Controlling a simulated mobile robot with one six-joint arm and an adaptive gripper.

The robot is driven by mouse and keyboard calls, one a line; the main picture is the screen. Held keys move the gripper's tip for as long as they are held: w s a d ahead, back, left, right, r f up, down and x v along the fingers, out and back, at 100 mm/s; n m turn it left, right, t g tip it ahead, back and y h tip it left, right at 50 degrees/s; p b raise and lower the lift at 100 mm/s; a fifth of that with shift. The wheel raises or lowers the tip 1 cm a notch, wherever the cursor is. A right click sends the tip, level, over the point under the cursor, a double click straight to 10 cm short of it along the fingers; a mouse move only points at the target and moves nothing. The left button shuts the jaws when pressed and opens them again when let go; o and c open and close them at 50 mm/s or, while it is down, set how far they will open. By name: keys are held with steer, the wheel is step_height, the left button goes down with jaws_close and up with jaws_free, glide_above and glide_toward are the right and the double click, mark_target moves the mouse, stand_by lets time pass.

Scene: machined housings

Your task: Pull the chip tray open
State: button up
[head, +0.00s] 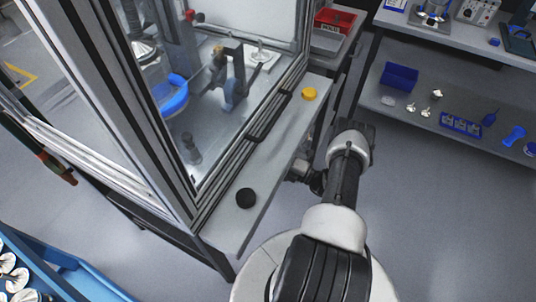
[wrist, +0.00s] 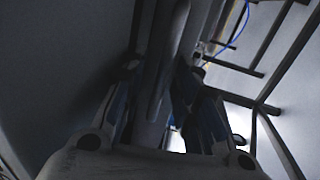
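The chip tray is not clearly visible in the head view; the area under the ledge is mostly hidden. In the wrist view a long grey bar (wrist: 165,65) runs between the fingers of my gripper (wrist: 158,82); it may be the tray's handle, but I cannot tell. One dark finger is on each side of the bar, close to it. The dim picture does not show whether they press on it. In the head view my gripper (head: 300,172) is beside the ledge's right edge, low down, with its fingertips hidden.
The glass-walled machine (head: 235,85) has a grey ledge (head: 275,150) with a black button (head: 245,198) and a yellow button (head: 309,94). A red bin (head: 335,19) is behind. A shelf bench (head: 450,100) stands right, a blue crate (head: 65,275) lower left. Open floor lies right.

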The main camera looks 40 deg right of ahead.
jaws_close()
stand_by(0.7)
